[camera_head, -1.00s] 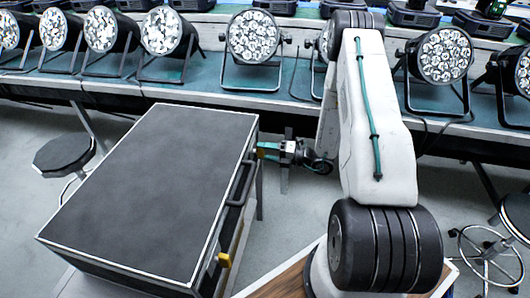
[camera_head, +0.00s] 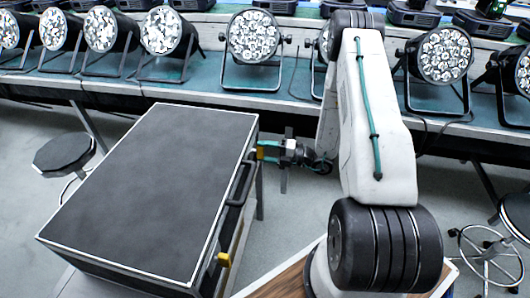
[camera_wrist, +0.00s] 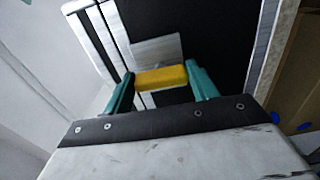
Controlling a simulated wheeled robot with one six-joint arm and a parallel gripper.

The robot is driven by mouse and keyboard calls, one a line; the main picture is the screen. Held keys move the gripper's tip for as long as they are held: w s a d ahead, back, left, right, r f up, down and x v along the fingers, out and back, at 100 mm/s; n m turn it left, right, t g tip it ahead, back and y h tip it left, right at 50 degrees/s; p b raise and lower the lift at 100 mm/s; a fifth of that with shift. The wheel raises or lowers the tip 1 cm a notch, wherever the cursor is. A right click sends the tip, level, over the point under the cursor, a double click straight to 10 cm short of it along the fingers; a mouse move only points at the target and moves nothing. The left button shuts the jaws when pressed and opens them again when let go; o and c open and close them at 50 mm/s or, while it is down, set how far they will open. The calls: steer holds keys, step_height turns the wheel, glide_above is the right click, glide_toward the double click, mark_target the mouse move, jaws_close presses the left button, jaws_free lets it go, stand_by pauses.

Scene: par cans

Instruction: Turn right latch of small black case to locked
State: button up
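The small black case (camera_head: 150,190) lies flat with pale metal edges, its latch side facing right. Its far yellow latch (camera_head: 260,153) is beside my gripper (camera_head: 268,151), at the far end of that side. In the wrist view the yellow latch (camera_wrist: 161,78) lies crosswise between the two green fingers of my gripper (camera_wrist: 162,84). The fingers stand apart, one at each end of the latch, very close to it; I cannot tell whether they touch. A second yellow latch (camera_head: 224,259) is at the near end of the same side.
A dark handle (camera_head: 240,184) sits between the two latches. A long bench (camera_head: 200,97) with several par cans (camera_head: 253,36) runs behind the case. A round stool (camera_head: 65,153) stands at left, another stool (camera_head: 487,255) at right. Grey floor is open right of the case.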

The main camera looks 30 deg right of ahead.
steer(key=o, duration=0.4)
steer(key=v, duration=0.7)
steer(key=shift+s+d, duration=0.3)
steer(key=shift+s, duration=0.05)
